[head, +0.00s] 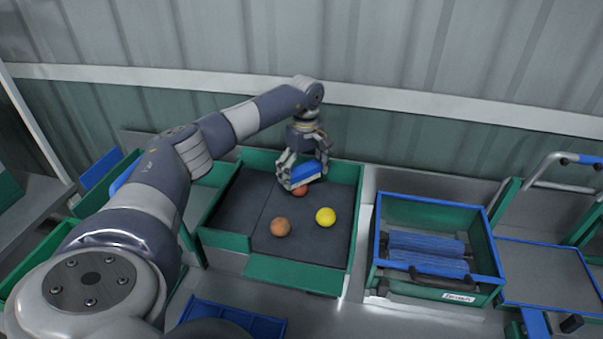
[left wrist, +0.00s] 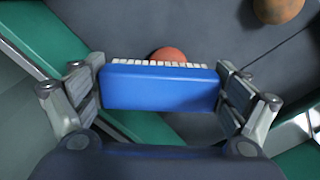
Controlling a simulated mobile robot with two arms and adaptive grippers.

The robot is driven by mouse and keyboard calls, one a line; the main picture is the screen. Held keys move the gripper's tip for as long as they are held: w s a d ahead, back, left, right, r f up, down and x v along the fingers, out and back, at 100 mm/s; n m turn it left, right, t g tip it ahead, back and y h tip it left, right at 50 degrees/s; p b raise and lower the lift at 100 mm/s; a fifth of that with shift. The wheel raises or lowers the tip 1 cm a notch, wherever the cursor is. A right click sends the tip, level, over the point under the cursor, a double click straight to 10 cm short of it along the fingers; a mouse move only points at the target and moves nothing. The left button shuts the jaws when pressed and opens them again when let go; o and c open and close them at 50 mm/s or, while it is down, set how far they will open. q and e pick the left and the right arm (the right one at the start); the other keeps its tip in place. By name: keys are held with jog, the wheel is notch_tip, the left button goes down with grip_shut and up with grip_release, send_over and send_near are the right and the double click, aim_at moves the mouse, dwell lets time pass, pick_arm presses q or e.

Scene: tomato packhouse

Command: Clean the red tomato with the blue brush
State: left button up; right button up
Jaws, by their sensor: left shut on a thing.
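My left gripper (head: 302,176) is shut on the blue brush (head: 307,174), above the back part of the green-walled tray. In the left wrist view the blue brush (left wrist: 160,88) sits crosswise between both fingers, its row of pale bristles along the far edge. The red tomato (head: 300,190) lies just under the brush, partly hidden by it. In the left wrist view the red tomato (left wrist: 168,54) shows past the bristles; I cannot tell whether they touch. My right gripper is not in view.
An orange-brown tomato (head: 280,227) and a yellow tomato (head: 325,217) lie in the same green tray (head: 300,274), on its dark floor. A corrugated wall rises close behind.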

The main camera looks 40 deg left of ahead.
aim_at(294, 173)
pick_arm(q)
jog(key=shift+w, duration=0.1)
jog(key=shift+s+a+f+p, duration=0.15)
jog(key=shift+s+p, duration=0.2)
jog(key=shift+s, duration=0.3)
jog(key=shift+s+a, duration=0.15)
jog(key=shift+s, duration=1.1)
jog(key=shift+w, duration=0.25)
jog(key=shift+w, duration=0.35)
jog(key=shift+w+d+f, duration=0.1)
jog(key=shift+w+d, duration=0.15)
jog(key=shift+w, duration=0.8)
jog(key=shift+w+b, duration=0.2)
jog(key=shift+b, duration=0.1)
